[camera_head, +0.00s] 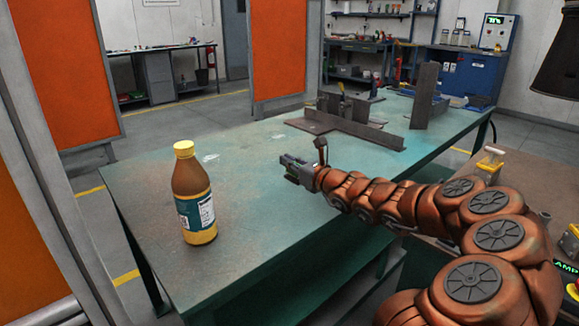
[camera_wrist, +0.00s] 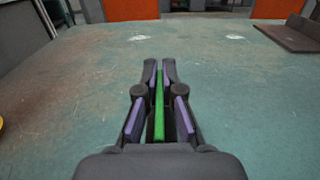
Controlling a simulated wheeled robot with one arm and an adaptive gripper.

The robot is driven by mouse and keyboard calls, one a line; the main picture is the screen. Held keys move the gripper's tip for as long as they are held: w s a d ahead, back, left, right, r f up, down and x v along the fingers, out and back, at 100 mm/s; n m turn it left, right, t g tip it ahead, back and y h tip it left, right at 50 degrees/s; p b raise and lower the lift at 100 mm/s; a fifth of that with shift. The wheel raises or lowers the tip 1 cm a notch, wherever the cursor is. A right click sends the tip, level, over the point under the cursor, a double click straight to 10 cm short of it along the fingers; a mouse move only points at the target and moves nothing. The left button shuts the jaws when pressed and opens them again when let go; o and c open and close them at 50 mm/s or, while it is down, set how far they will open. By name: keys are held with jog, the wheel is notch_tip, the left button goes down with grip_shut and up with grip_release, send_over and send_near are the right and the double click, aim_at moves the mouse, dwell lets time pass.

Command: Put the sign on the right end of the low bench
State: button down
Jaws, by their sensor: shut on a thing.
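My gripper (camera_head: 288,166) is over the green-topped table (camera_head: 130,215), near its middle. In the wrist view my gripper (camera_wrist: 159,68) is shut on a thin, bright green plate (camera_wrist: 159,105), seen edge-on between the fingers. It is likely the sign, but its face is hidden. I cannot tell for sure which surface is the low bench; a brownish, lower-looking surface (camera_head: 540,180) lies at the right, partly behind my arm.
A bottle (camera_head: 194,200) with a yellow cap stands on the green table, left of my gripper. Dark metal plates and angle pieces (camera_head: 360,130) lie at the table's far end. A yellow-topped item (camera_head: 490,160) stands on the brownish surface. Orange panels (camera_head: 275,45) stand behind.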

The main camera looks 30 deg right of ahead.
jog(key=shift+w+d+f, duration=0.15)
jog(key=shift+w+d, duration=0.7)
jog(key=shift+w, duration=0.25)
jog(key=shift+w+f+b, duration=0.1)
jog(key=shift+f+b, duration=0.35)
jog(key=shift+f, duration=1.25)
jog(key=shift+f, duration=0.15)
jog(key=c, duration=1.3)
grip_release()
